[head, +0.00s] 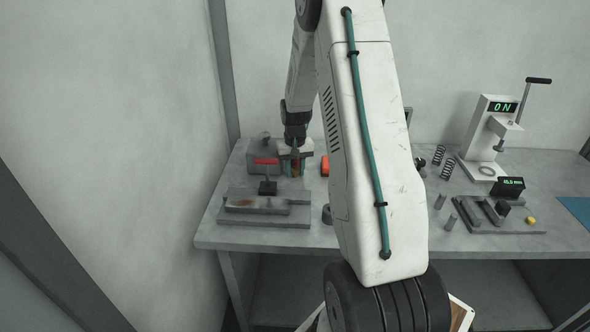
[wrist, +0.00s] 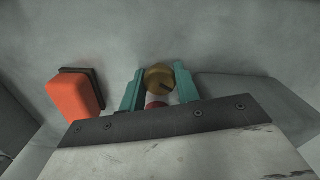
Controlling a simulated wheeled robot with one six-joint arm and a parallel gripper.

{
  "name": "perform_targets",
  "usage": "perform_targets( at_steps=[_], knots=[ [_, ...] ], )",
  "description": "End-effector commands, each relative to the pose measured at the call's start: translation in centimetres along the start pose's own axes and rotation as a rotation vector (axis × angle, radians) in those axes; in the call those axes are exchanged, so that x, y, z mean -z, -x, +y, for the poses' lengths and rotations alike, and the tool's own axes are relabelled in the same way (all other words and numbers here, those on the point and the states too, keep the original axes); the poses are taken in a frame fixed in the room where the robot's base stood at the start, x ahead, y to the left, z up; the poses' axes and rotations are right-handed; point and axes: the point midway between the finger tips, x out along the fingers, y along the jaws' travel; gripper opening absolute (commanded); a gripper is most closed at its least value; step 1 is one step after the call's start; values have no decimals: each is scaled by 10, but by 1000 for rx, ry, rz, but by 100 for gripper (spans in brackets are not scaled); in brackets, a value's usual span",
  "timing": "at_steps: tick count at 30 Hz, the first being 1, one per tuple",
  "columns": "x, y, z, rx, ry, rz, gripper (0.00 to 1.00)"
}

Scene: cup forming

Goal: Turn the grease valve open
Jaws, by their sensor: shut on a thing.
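The grease valve, with a round brass-coloured knob (wrist: 158,74) with a dark slot mark and a red part below it, sits between my fingers in the wrist view. My gripper (wrist: 160,88) has teal fingers, one on each side of the valve, and is shut on it. In the head view, my gripper (head: 295,165) points down at the left side of the bench, beside a grey machine block (head: 262,150). Only a little red and yellow shows between the fingers there. My fingers and wrist hide the rest of the valve.
An orange block (wrist: 75,95) stands left of my gripper in the wrist view; it also shows in the head view (head: 325,166). A grey plate fixture (head: 266,208) lies in front.

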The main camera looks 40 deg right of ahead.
Motion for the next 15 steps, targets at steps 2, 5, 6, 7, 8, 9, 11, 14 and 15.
perform_targets(
  at_steps=[2,5,6,7,8,9,11,14,15],
  knots=[
    [0,0,0,0,70,-1,9],
    [0,0,0,0,160,-1,9],
    [0,0,0,0,194,-1,9],
    [0,0,0,0,219,-1,9],
    [0,0,0,0,242,-1,9],
    [0,0,0,0,273,-1,9],
    [0,0,0,0,317,-1,9],
    [0,0,0,0,380,-1,9],
    [0,0,0,0,401,-1,9]
  ],
)
